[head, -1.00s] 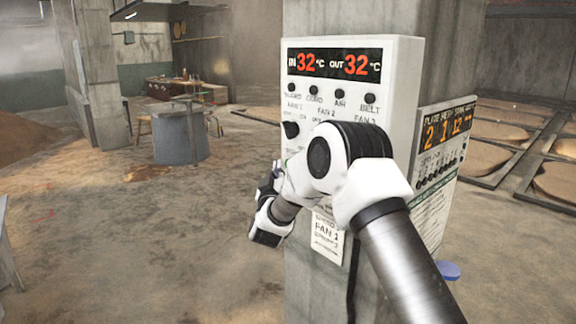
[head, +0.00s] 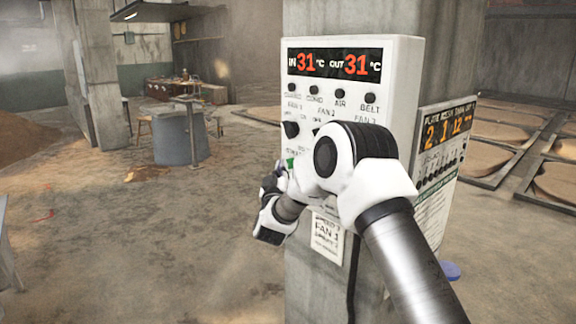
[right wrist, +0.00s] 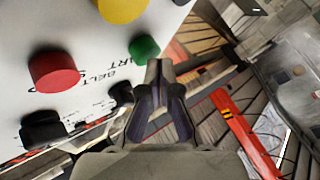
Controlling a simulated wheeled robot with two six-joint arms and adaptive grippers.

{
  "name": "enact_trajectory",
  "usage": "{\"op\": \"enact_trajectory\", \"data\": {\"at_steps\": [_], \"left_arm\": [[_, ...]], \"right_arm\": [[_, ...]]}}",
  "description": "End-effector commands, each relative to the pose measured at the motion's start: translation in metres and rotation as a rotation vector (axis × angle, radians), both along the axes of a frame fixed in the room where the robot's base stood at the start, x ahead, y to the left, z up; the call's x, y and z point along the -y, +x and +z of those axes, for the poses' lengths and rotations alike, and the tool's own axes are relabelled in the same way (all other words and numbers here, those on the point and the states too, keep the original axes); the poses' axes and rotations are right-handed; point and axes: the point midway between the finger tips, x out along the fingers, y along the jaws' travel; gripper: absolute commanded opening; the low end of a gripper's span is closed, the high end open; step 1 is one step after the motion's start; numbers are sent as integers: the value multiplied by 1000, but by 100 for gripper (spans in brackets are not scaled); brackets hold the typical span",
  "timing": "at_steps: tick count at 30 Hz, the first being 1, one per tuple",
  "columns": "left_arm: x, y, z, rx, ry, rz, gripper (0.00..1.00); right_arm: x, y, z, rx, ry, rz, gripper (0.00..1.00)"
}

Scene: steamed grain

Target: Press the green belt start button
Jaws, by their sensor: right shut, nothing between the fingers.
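The green belt start button (right wrist: 145,47) is a round knob on the white control panel (right wrist: 95,95). A bit of green also shows at the panel's left edge in the head view (head: 290,162), mostly covered by my arm. My right gripper (right wrist: 158,68) is shut and empty, with its fingertips close beside the green button. I cannot tell whether they touch it. In the head view my right gripper (head: 271,181) is partly hidden behind my wrist. My left gripper is not in view.
A red button (right wrist: 55,72) and a yellow button (right wrist: 120,8) stand near the green one. The panel hangs on a concrete pillar (head: 305,270). A second control box (head: 440,165) stands to its right. Open floor lies to the left.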

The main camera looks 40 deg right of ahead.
Motion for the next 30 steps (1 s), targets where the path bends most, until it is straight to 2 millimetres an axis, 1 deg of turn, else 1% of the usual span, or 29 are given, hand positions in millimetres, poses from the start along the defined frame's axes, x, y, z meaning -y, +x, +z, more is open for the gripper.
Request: {"op": "enact_trajectory", "data": {"at_steps": [21,30], "left_arm": [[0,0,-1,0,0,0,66],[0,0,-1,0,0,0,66]], "right_arm": [[9,1,0,0,1,-1,0],[8,1,0,0,0,0,0]]}}
